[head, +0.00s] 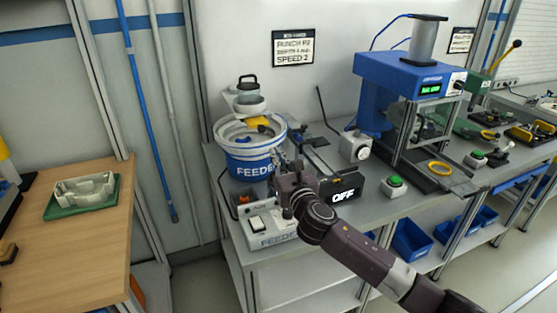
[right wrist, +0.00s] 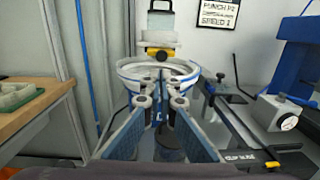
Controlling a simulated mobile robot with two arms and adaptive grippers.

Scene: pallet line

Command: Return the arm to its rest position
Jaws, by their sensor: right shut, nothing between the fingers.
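My right arm comes in from the lower right in the head view. Its gripper (head: 278,162) is in front of the blue and white feeder bowl (head: 247,163). In the right wrist view the gripper (right wrist: 160,80) has its two fingers converging to meet at the tips, with nothing between them. The feeder bowl (right wrist: 130,70) stands right behind the fingertips there. I cannot tell whether the tips touch it. My left gripper is not in view.
A blue press (head: 385,85) stands to the right, with a green button (head: 395,181) in front. A wooden table (head: 85,225) with a pale part (head: 85,188) is at left.

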